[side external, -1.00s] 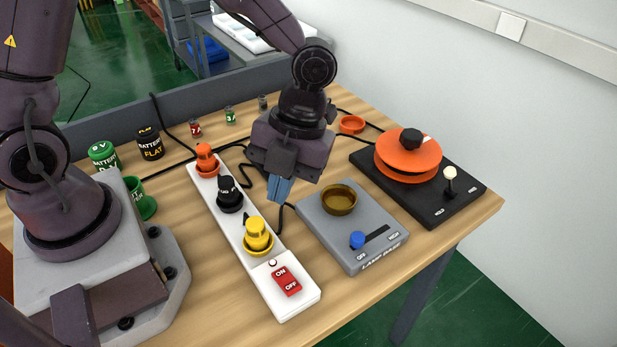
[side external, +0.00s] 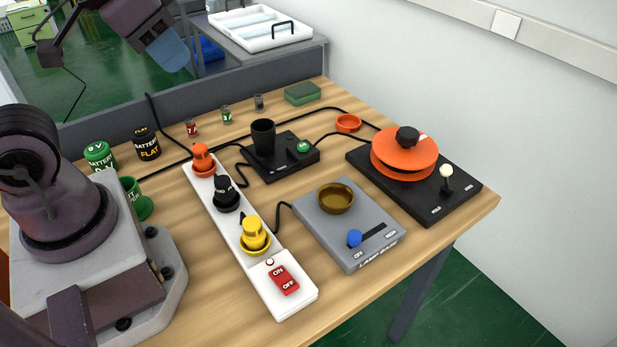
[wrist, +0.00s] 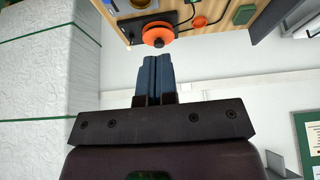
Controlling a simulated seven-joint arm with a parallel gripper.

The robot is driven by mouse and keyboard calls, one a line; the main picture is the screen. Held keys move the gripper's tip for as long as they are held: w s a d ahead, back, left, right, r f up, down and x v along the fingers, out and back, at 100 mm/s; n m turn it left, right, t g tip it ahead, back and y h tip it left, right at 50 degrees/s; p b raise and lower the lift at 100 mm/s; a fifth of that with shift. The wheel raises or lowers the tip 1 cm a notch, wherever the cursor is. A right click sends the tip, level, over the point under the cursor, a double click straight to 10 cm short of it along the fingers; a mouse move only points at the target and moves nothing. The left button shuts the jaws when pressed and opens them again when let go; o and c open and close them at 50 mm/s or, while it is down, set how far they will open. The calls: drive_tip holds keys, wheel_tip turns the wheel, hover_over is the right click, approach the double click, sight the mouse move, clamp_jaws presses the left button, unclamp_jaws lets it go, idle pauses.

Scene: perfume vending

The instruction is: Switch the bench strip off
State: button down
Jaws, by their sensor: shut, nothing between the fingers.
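The bench strip (side external: 226,225) is a long white power strip lying on the wooden bench. Its red rocker switch (side external: 283,279), marked ON and OFF, is at the near end, with a small pale lamp (side external: 270,261) beside it. I cannot tell which side of the rocker is pressed. Orange (side external: 203,160), black (side external: 225,193) and yellow (side external: 254,234) plugs sit in the strip. My gripper (side external: 175,62) is raised high at the upper left, far from the strip. Its blue fingers are shut and empty, also in the wrist view (wrist: 153,62), where the strip does not show.
A grey lamp base (side external: 350,225) with a blue slider stands right of the strip. A black unit with an orange disc (side external: 405,155) and lever is at the right. A black device (side external: 280,160) with a cup is behind. Batteries (side external: 147,144) and a green cup (side external: 137,200) stand left.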

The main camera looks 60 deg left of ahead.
drive_tip(key=m+g+h, duration=0.2)
drive_tip(key=m+g, duration=0.3)
drive_tip(key=m, duration=1.3)
approach(289, 284)
drive_tip(key=f, duration=0.5)
drive_tip(key=d+f, duration=0.1)
drive_tip(key=f, duration=0.1)
drive_tip(key=shift+w+f, duration=0.2)
drive_tip(key=shift+d, duration=0.1)
